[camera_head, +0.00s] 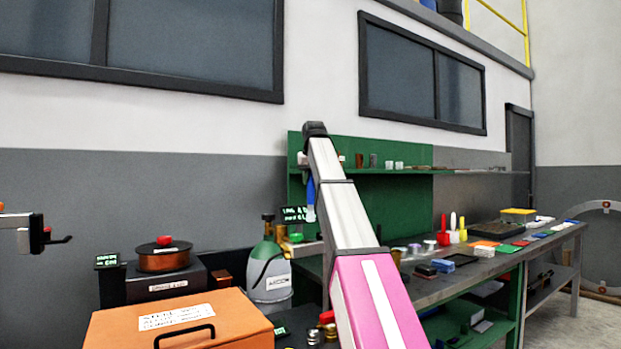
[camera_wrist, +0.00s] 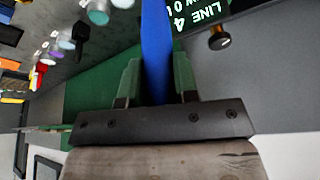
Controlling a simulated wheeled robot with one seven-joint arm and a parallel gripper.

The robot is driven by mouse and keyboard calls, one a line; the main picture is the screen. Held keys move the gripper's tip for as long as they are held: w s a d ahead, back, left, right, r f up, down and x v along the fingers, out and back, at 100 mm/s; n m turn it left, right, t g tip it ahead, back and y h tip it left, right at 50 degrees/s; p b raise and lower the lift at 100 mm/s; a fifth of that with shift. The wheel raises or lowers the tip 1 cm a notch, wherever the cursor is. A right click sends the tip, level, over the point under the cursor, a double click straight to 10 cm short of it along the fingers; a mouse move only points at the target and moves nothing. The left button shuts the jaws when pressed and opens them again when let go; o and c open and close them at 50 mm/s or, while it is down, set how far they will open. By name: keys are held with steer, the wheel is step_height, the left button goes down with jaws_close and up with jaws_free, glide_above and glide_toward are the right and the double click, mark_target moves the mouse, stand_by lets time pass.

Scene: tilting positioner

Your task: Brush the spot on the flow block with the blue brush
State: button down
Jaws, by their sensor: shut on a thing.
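My gripper (camera_wrist: 157,72) shows in the wrist view with its two green fingers on either side of the blue brush (camera_wrist: 156,40), shut on its handle. In the head view the blue brush (camera_head: 311,190) hangs upright below the far end of my arm, its pale tip down. The tip is out of the wrist view. My arm hides most of the gripper in the head view. I cannot pick out the flow block or a spot on it in either view.
A sign (camera_head: 294,214) stands behind the brush, and a grey-green bottle (camera_head: 268,272) is below left. An orange box (camera_head: 180,325) is at the front left, near a copper-coloured drum (camera_head: 163,260). The workbench (camera_head: 430,291) at right carries many small items. A green back panel (camera_head: 385,210) rises behind.

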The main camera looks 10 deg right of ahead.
mark_target(310, 199)
steer(key=shift+f, duration=3.85)
steer(key=shift+w, duration=0.1)
